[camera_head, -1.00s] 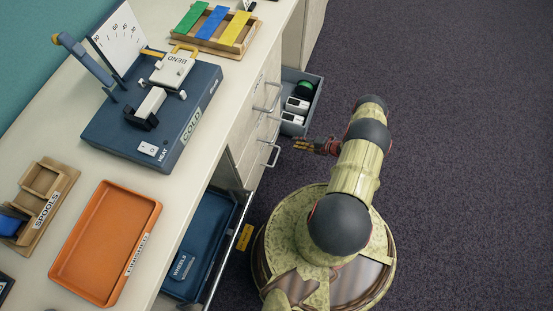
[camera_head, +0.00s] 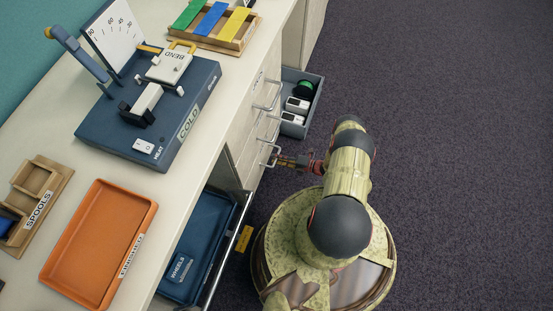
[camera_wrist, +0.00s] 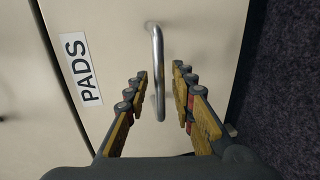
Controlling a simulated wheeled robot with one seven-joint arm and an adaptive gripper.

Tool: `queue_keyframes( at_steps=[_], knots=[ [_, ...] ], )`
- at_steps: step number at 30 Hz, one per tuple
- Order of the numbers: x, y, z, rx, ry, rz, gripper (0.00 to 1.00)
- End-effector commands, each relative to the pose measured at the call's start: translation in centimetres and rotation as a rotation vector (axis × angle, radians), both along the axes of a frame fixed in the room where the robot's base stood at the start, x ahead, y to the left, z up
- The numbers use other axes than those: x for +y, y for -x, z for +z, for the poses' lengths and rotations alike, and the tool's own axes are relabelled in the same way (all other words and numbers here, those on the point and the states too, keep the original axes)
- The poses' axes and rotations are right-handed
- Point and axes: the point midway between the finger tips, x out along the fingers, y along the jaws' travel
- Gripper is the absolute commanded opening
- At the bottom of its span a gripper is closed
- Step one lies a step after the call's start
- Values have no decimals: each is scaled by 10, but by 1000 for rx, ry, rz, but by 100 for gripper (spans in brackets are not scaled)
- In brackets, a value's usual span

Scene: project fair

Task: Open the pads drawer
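The pads drawer (camera_wrist: 110,30) is a cream front with a white PADS label (camera_wrist: 79,68) and a silver bar handle (camera_wrist: 156,70); its front looks flush in the wrist view. In the head view its handle (camera_head: 266,155) is the lowest of the visible handles on the cabinet. My gripper (camera_wrist: 161,82) is open, with one finger on each side of the handle in the wrist view. I cannot tell whether either finger touches it. In the head view my gripper (camera_head: 279,160) is right at that handle.
An open drawer (camera_head: 305,112) holding white boxes and a green item juts out beyond the handles. A blue WHEELS tray (camera_head: 205,250) sits in an open space nearer my base. The orange tray (camera_head: 70,279) and a blue heat-and-bend machine (camera_head: 190,128) are on the counter. Dark carpet at right is clear.

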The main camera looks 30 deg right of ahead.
Motion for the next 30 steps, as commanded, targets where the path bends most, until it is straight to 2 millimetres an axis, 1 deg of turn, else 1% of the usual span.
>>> queue_keyframes(
  at_steps=[3, 10, 23, 30],
  knots=[
    [3, -3, -1, 1, -1, 0, 25],
    [3, -4, -1, 0, -1, -1, 25],
    [2, -3, -1, 1, 0, -1, 1],
    [2, -3, -1, 1, 0, -1, 0]
  ],
)
